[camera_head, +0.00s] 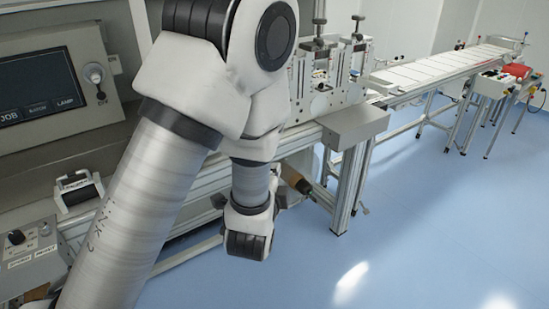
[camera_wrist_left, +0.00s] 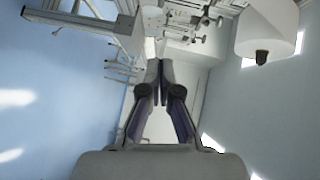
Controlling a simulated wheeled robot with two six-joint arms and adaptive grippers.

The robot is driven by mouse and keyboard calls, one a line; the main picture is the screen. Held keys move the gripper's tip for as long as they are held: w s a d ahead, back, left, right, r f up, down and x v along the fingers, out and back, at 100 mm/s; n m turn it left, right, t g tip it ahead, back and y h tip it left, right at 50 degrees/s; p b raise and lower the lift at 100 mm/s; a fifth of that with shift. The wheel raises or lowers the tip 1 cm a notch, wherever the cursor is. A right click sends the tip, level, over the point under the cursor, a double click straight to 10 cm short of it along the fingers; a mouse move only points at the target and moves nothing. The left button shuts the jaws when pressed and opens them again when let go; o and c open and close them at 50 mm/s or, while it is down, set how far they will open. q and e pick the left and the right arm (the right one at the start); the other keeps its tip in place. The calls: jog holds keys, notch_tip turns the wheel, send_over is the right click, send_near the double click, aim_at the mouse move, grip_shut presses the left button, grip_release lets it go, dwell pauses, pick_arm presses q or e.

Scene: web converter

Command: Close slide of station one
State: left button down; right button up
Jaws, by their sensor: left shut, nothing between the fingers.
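A metal station (camera_head: 325,75) with upright plates and dark-knobbed posts stands on the machine bench, just behind my left arm. I cannot tell which part of it is the slide, or whether it is open; my arm hides its left side. My left gripper is mostly hidden behind its own wrist in the head view, low in front of the bench. In the left wrist view my left gripper (camera_wrist_left: 160,70) has its fingertips together, with nothing between them. Metal station parts (camera_wrist_left: 185,25) show beyond the tips, apart from them. My right gripper is not in view.
A control panel with a screen (camera_head: 40,85) is at the left, above a small switch box (camera_head: 32,252). A grey box (camera_head: 352,125) projects at the bench's front corner. A long conveyor (camera_head: 440,68) runs to the back right. The blue floor (camera_head: 430,225) is clear.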

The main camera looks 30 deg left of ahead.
pick_arm(q)
jog(key=s+a+p+x, duration=0.1)
jog(key=a+p+x, duration=0.1)
jog(key=x, duration=1)
jog(key=shift+w+a+f+p, duration=0.2)
jog(key=shift+w+a+p, duration=0.15)
jog(key=shift+p, duration=0.55)
jog(key=w+a+p, duration=0.1)
jog(key=a, duration=0.2)
jog(key=w+a+p, duration=0.1)
jog(key=a, duration=0.3)
jog(key=w+a+p, duration=0.1)
jog(key=w+a, duration=0.1)
jog(key=a, duration=0.1)
jog(key=shift+a+r, duration=0.15)
jog(key=shift+a, duration=0.15)
jog(key=w+a, duration=0.1)
jog(key=a, duration=0.1)
jog(key=w+a, duration=0.1)
jog(key=a, duration=0.2)
jog(key=w+a, duration=0.1)
jog(key=a, duration=0.2)
jog(key=shift+w, duration=0.2)
jog(key=shift+r, duration=0.1)
